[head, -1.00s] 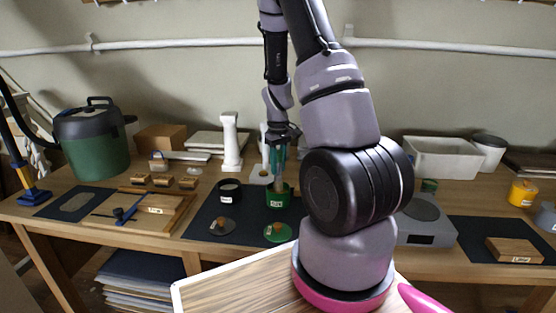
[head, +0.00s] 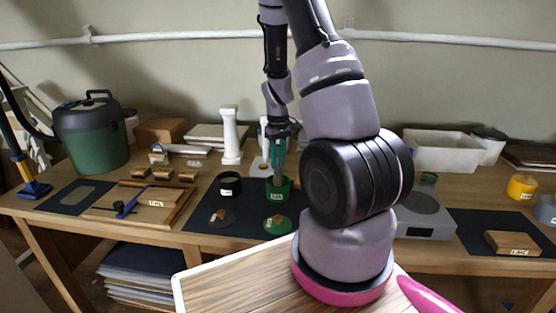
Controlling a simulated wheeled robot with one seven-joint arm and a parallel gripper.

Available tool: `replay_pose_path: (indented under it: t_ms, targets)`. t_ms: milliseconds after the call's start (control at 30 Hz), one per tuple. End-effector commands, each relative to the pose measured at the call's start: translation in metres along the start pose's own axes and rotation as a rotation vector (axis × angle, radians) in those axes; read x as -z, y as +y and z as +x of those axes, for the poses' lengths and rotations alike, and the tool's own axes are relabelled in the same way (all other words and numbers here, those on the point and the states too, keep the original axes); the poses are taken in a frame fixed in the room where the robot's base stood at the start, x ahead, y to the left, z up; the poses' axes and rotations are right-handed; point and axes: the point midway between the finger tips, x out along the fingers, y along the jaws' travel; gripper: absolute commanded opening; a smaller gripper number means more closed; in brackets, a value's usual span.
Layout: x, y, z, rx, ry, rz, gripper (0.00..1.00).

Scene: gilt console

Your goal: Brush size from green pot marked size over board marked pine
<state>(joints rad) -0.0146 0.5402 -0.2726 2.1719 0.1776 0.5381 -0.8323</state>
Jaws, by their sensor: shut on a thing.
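The green pot (head: 279,193), with a white label on its front, stands on a dark mat at the middle of the table in the head view. My gripper (head: 277,158) is above the pot, with teal fingers shut on a brush (head: 277,175). The brush points down and its lower end is hidden at the pot's mouth. A pale wooden board (head: 145,203) with a small label lies in a framed wooden tray to the left. Its label is too small to read surely. Another wooden block (head: 512,243), labelled what looks like LIME, lies on the right mat.
A black pot (head: 230,184) stands just left of the green pot, with a dark lid (head: 222,217) and a green lid (head: 276,224) in front. A white pillar (head: 231,136) stands behind. A grey scale (head: 425,217) is right of my arm.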

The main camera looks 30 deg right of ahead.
Motion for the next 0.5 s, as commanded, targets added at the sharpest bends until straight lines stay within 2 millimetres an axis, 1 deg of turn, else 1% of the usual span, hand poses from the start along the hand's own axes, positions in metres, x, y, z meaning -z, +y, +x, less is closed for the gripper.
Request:
replay_pose_path:
  t_ms: [500]
  targets:
    - [-0.0001,0.0000,0.0065,0.000,-0.001,0.000,0.00]
